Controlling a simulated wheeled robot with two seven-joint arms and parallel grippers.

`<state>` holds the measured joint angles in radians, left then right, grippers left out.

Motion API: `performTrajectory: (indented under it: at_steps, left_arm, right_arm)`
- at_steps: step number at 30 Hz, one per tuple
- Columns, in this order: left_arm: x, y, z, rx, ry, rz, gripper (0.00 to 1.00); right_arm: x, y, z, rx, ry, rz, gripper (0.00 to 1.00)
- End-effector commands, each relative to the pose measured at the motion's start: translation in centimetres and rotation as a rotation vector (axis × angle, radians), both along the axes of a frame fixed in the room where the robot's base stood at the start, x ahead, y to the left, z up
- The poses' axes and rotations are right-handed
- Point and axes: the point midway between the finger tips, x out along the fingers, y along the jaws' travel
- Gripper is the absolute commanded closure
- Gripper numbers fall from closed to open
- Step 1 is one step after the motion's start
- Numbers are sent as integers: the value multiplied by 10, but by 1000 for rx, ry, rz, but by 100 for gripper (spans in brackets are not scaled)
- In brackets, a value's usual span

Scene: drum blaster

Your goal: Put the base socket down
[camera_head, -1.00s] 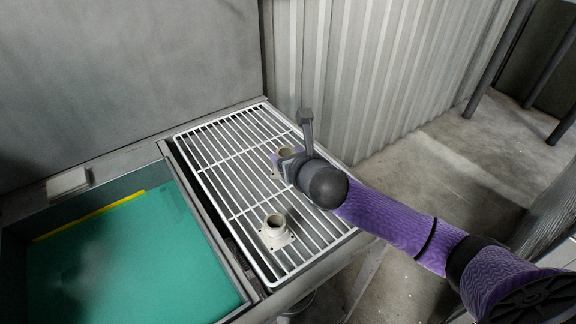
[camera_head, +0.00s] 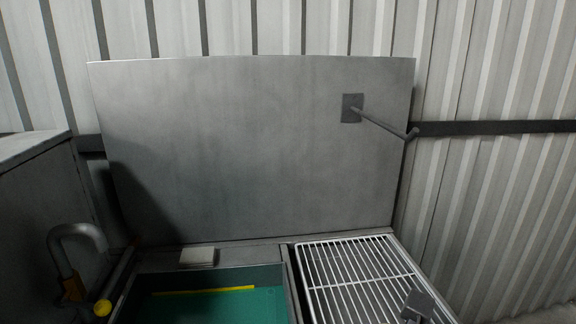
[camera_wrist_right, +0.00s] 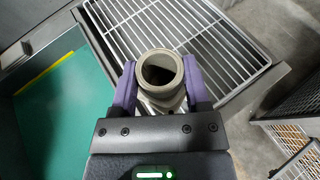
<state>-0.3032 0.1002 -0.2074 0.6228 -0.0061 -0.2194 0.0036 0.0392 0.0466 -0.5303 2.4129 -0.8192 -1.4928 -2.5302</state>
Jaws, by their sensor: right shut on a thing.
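The base socket (camera_wrist_right: 160,72), a pale beige round collar with an open bore, sits between the purple fingers of my right gripper (camera_wrist_right: 161,82) in the right wrist view. The fingers are shut on it from both sides. The white wire rack (camera_wrist_right: 222,48) lies below and beyond the socket; whether the socket touches it I cannot tell. In the head view the rack (camera_head: 350,270) is at the lower right, and only a grey part of my right wrist shows over it. My left gripper is in neither view.
A basin with a green bottom (camera_head: 225,306) and a yellow strip (camera_head: 205,291) lies left of the rack. A grey back panel (camera_head: 250,150) with a protruding rod (camera_head: 385,122) stands behind. A curved tap (camera_head: 75,235) is at the left. Much of the rack looks clear.

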Motion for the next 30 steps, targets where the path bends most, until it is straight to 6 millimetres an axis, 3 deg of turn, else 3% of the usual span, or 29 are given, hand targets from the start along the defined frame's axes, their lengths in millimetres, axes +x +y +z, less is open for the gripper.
performTrajectory:
  at_steps: [6,30]
  left_arm:
    - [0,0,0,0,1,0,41]
    - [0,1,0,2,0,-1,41]
  right_arm:
    - [-18,-9,6,-7,-6,-96,100]
    - [-18,-9,6,-4,-5,-95,100]
